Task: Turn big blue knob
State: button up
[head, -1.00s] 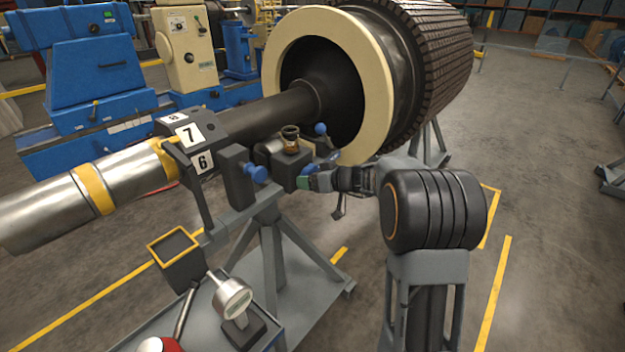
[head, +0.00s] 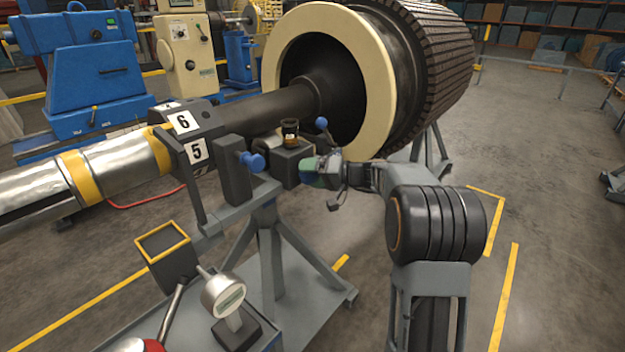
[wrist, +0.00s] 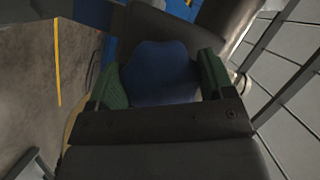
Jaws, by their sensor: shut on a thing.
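The big blue knob (wrist: 160,65) fills the middle of the wrist view, a dark blue lobed shape. My gripper (wrist: 162,78) is shut on it, with one green fingertip pad on each side. In the head view my gripper (head: 322,172) is at the right side of the dark block (head: 291,163) on the rotor stand. There the big knob is mostly hidden by my gripper. A smaller blue knob (head: 252,161) sits on the bracket to the left, and another blue knob (head: 321,123) shows behind the block.
The shaft (head: 265,110) with numbered plates (head: 190,135) runs behind the block to the large rotor (head: 430,60). A dial gauge (head: 224,295) and a yellow-rimmed box (head: 163,243) stand at front left. Floor at the right is open.

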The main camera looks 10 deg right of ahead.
jog(key=m+y, duration=0.1)
jog(key=m, duration=0.2)
jog(key=shift+m+y+b, duration=0.35)
jog(key=shift+m+y, duration=0.05)
jog(key=m+t+y, duration=0.1)
jog(key=m, duration=0.3)
jog(key=shift+r, duration=0.15)
jog(key=m+t+p, duration=0.1)
jog(key=m+t, duration=0.1)
jog(key=m, duration=0.3)
jog(key=shift+r+y, duration=0.1)
jog(key=shift+y, duration=0.3)
jog(key=shift+m+t+p, duration=0.8)
jog(key=shift+m+t, duration=0.2)
jog(key=shift+m, duration=1.2)
jog(key=shift+m+t, duration=0.3)
jog(key=o, duration=0.9)
jog(key=v, duration=1.4)
jog(key=shift+r, duration=0.2)
